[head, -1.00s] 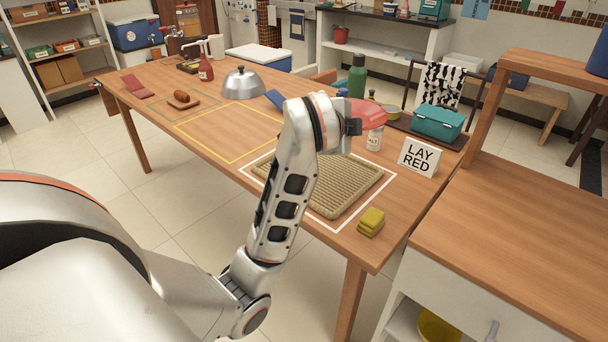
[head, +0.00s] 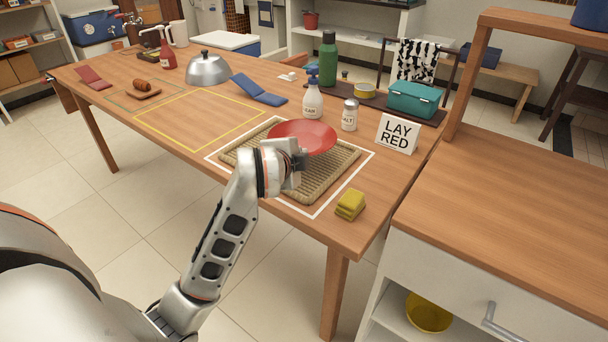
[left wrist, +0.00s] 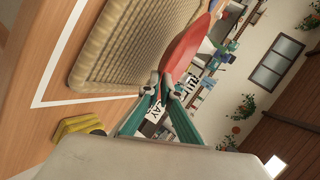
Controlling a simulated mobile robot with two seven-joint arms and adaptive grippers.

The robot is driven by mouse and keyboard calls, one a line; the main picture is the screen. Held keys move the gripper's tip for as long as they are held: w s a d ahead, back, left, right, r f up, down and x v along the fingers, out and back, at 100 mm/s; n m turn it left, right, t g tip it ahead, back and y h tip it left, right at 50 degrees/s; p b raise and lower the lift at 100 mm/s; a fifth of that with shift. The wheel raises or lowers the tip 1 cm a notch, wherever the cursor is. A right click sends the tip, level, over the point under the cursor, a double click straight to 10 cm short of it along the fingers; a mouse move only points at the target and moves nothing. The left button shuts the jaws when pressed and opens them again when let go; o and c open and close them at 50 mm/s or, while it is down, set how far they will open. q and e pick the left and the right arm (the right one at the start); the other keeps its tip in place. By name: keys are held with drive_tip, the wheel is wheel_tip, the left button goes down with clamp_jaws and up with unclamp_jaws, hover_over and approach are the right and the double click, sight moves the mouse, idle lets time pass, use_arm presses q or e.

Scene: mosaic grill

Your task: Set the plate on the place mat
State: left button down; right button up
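The red plate (head: 305,133) is over the far part of the woven place mat (head: 338,180) in the head view. The mat lies flat inside a white outline on the table. My left gripper (head: 297,157) is shut on the plate's near rim; its fingertips are mostly hidden by my wrist. In the left wrist view, the teal fingers (left wrist: 160,92) pinch the edge of the red plate (left wrist: 185,45), which appears raised from the mat (left wrist: 125,45). The exact gap is hard to tell. My right gripper is not in view.
A spray bottle (head: 313,98), salt shaker (head: 349,115) and "LAY RED" sign (head: 397,134) stand just beyond the mat. Yellow sponges (head: 350,205) lie at its near right corner. The yellow-outlined area (head: 200,120) to the left is clear.

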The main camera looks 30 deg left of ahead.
use_arm(q)
drive_tip(key=shift+f, duration=0.6)
wheel_tip(320, 180, down, 3)
drive_tip(key=shift+r+b, duration=0.2)
drive_tip(key=shift+b, duration=0.3)
drive_tip(key=shift+f, duration=0.8)
drive_tip(key=shift+r, duration=0.15)
drive_tip(key=shift+f+b, duration=0.25)
drive_tip(key=shift+b, duration=0.1)
drive_tip(key=c, duration=2.6)
unclamp_jaws()
drive_tip(key=shift+o, duration=0.2)
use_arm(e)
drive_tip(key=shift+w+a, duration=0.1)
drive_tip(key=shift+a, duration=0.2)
